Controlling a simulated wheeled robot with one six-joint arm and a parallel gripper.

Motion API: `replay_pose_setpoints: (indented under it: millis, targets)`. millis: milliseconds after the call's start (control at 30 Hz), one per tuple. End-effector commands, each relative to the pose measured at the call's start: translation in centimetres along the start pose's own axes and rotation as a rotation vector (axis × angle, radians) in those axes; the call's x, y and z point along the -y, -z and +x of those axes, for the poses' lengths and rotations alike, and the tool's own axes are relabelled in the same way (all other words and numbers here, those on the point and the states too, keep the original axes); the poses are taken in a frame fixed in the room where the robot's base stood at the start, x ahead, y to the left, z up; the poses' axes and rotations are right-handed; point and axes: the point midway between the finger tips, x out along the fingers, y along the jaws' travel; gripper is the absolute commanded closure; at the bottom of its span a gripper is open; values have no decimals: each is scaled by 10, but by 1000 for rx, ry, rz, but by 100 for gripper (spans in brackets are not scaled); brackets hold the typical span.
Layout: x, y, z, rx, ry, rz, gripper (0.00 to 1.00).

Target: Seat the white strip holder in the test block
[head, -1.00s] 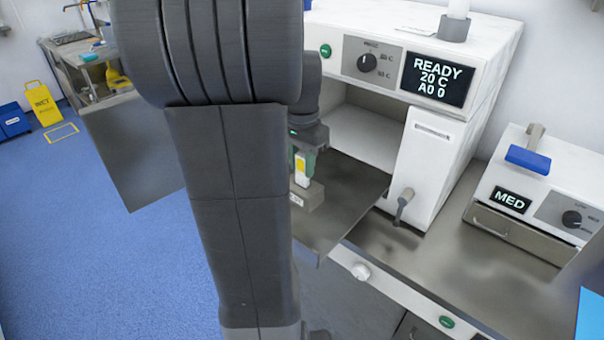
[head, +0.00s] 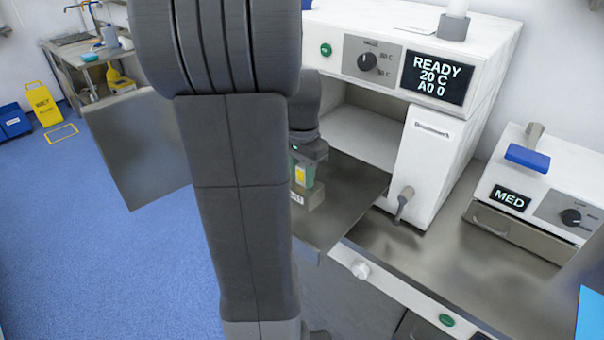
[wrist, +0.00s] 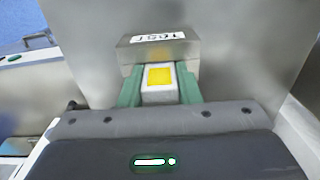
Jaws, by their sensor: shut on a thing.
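The white strip holder (wrist: 160,92) with a yellow patch is between the green fingers of my gripper (wrist: 159,88) in the wrist view. My gripper is shut on it. The grey metal test block (wrist: 182,50), with a white TEST label, is directly beyond the holder and fingertips. In the head view the holder's yellow patch (head: 300,174) shows just above the test block (head: 314,198), partly behind my arm. The holder's lower end is hidden, so I cannot tell how deep it sits in the block.
The block stands on a flat metal surface (head: 345,200) before the open chamber of a white machine reading READY (head: 437,80). A white panel with a lever (head: 404,203) is to the right. A MED unit (head: 510,200) stands farther right.

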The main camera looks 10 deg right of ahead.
Motion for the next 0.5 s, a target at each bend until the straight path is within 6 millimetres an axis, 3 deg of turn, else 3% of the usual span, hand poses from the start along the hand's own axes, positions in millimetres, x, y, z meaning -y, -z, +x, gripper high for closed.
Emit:
replay_pose_setpoints:
  millis: [33, 67, 133, 500]
  targets:
    - [-3, -6, 13, 25, -14, 1, 92]
    - [-3, -6, 13, 25, -14, 2, 64]
    - [-3, -6, 14, 26, -14, 2, 50]
    - [-4, -6, 16, 28, -15, 4, 48]
